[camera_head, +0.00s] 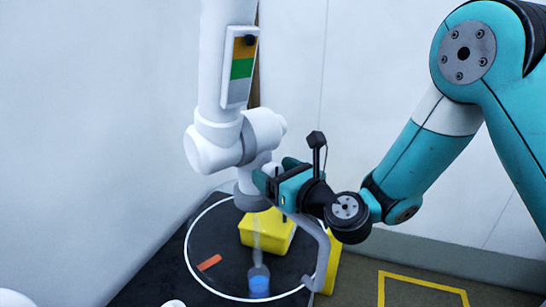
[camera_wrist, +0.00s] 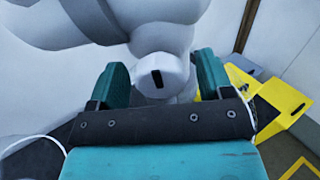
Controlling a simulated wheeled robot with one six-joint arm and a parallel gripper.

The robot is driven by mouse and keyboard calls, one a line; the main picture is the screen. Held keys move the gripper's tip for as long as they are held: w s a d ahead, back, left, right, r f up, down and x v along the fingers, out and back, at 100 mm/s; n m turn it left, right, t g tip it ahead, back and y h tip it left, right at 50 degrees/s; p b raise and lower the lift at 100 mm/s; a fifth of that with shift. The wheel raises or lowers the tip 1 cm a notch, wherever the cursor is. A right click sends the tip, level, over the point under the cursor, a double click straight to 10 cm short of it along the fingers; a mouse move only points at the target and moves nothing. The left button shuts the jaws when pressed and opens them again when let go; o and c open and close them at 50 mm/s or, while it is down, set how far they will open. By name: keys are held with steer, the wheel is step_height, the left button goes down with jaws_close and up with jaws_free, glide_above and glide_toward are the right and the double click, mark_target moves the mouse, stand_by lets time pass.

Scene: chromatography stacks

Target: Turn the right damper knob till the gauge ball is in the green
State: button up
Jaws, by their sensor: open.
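The gauge (camera_head: 239,67) on the white duct in the head view has an orange band on top, green in the middle and grey below. Its black ball (camera_head: 250,40) is up in the orange band, above the green. In the wrist view a white knob (camera_wrist: 150,68) with a dark slot mark sits between the teal fingers of my gripper (camera_wrist: 161,80). The gripper is open, with a finger on either side of the knob; I cannot tell whether either touches it. In the head view my gripper (camera_head: 273,178) is at the duct's lower joint and hides the knob.
A yellow box (camera_head: 266,229) stands on the dark bench, inside a white ring. An orange strip (camera_head: 209,262) and a vessel with blue liquid (camera_head: 259,284) are there too. A white wall rises at the left; yellow floor marking (camera_head: 423,282) lies at the right.

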steer(key=shift+w+a, duration=0.2)
steer(key=shift+w, duration=0.05)
steer(key=shift+c, duration=0.2)
steer(key=c, duration=0.8)
steer(key=shift+r+m+p, duration=0.15)
steer(key=shift+m+p, duration=1.05)
steer(key=shift+c, duration=0.2)
steer(key=shift+d+f+m+p, duration=0.15)
steer(key=shift+m+p, duration=0.35)
steer(key=shift+m, duration=0.7)
steer(key=o, duration=0.9)
